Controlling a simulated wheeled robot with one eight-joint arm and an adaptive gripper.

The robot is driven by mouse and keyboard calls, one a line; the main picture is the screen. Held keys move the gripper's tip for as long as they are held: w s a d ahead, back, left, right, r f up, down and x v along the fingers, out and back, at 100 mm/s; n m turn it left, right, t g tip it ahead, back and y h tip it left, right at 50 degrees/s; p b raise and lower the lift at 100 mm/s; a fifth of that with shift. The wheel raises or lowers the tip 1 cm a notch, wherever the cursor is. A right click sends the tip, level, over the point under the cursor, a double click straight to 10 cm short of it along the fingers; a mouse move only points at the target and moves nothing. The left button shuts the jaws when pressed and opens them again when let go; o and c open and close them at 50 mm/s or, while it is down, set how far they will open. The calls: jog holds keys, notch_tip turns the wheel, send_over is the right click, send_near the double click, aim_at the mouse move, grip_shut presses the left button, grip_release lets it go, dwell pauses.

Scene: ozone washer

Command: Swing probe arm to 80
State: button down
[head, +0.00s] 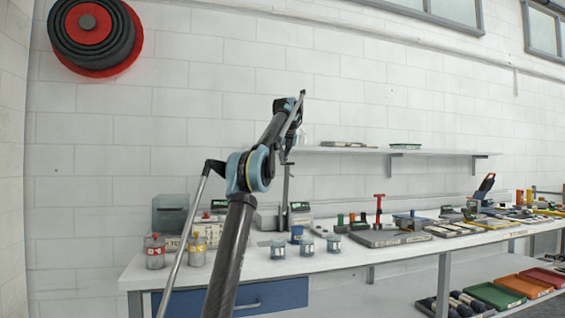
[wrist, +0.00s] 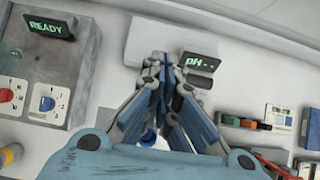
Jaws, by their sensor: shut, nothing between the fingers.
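In the wrist view, my gripper (wrist: 160,62) points down with its fingers together and nothing between them. A pH meter with a lit "pH--" display (wrist: 200,66) is just right of the fingertips; its pale body is partly behind them. In the head view, a thin grey upright post (head: 285,187) stands by the pH meter (head: 299,207), below the end of my arm; it may be the probe arm's stand. I cannot make out the probe arm or any angle scale. A white and blue thing (wrist: 149,137) shows partly between my fingers.
A grey box with a "READY" display (wrist: 46,26) and red and blue knobs stands left of my gripper. Tools crowd the bench to the right. A wall shelf (head: 350,150) runs behind.

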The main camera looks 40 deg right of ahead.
jog(key=shift+r, duration=0.1)
jog(key=v, duration=0.7)
dwell(0.5)
jog(key=shift+s+r, duration=0.1)
